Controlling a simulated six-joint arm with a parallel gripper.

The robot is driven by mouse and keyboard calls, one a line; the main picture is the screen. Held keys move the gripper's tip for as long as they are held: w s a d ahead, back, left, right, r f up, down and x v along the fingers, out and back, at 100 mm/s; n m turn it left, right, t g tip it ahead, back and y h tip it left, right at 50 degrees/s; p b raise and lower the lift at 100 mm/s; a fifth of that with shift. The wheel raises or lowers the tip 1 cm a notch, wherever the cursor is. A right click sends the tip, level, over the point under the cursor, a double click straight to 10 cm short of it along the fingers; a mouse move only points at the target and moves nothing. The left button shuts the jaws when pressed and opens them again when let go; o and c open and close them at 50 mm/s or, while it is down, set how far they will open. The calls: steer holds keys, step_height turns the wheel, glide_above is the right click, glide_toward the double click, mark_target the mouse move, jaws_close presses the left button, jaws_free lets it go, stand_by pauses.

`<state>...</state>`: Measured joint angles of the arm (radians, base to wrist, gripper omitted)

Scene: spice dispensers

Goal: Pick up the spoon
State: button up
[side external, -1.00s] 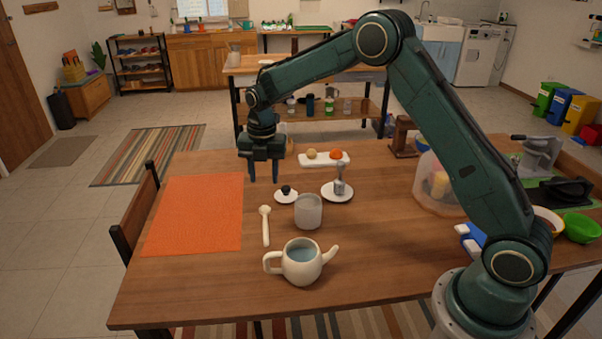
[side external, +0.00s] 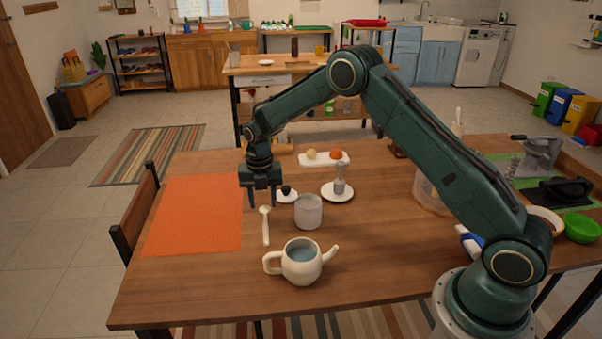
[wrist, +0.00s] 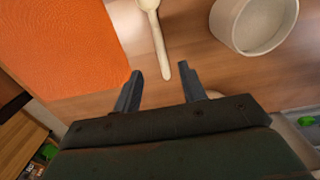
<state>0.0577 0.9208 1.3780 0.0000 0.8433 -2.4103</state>
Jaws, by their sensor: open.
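The cream spoon (side external: 265,226) lies on the wooden table between the orange mat and the grey cup, its bowl toward the far side. In the wrist view the spoon (wrist: 157,38) points its handle end toward the space between my fingertips. My gripper (side external: 262,204) is open and empty, pointing down above the bowl end of the spoon in the side view. Its two fingers also show in the wrist view (wrist: 164,77), apart on either side of the handle's line. How high the fingers are above the table is hard to tell.
The orange mat (side external: 195,215) lies left of the spoon. A grey cup (side external: 308,212) stands close on its right, with a white teapot (side external: 301,262) in front. The table's left front is clear.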

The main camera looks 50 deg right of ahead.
mark_target(265, 226)
steer(key=shift+f, duration=1.85)
steer(key=shift+f, duration=2.6)
jaws_close()
